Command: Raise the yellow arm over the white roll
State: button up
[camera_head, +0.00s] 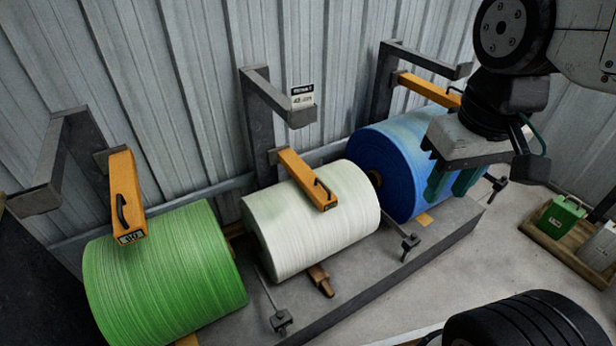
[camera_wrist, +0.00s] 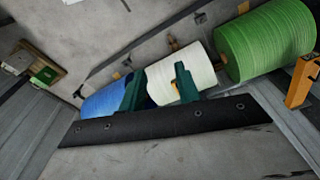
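The yellow arm (camera_head: 302,178) over the white roll (camera_head: 290,230) is lowered. It slopes from the grey post at the wall down to the roll's upper side, and a black handle (camera_head: 325,190) is near its front end. I cannot tell whether it touches the roll. My gripper (camera_head: 452,184) is in front of the blue roll, right of the white roll and apart from the yellow arm. Its two green fingers are spread with nothing between them. In the wrist view, the fingers (camera_wrist: 160,92) partly cover the blue roll and the white roll (camera_wrist: 190,70).
A green roll (camera_head: 165,270) with its own yellow arm (camera_head: 125,195) stands left. The blue roll (camera_head: 385,165) has another yellow arm (camera_head: 430,90). Grey bracket posts (camera_head: 258,120) rise along the corrugated wall. A green box (camera_head: 562,215) sits right. Floor before the rolls shows clear.

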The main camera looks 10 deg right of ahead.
jog(key=w+a+f+n+g+y, duration=0.1)
jog(key=w+f, duration=0.3)
jog(key=w, duration=1.3)
jog(key=w+a+f+n, duration=0.1)
jog(key=w+f, duration=0.3)
jog(key=w, duration=1.3)
jog(key=shift+n+g+y, duration=0.4)
jog(key=shift+n+y, duration=0.1)
jog(key=shift+n, duration=0.2)
jog(key=w+f, duration=0.4)
jog(key=f, duration=0.7)
jog(key=w+a+f, duration=0.1)
jog(key=w+f, duration=0.4)
jog(key=f, duration=0.6)
jog(key=w+f, duration=0.5)
jog(key=f, duration=0.6)
jog(key=shift+w+a, duration=0.15)
jog(key=shift+w, duration=0.1)
grip_shut()
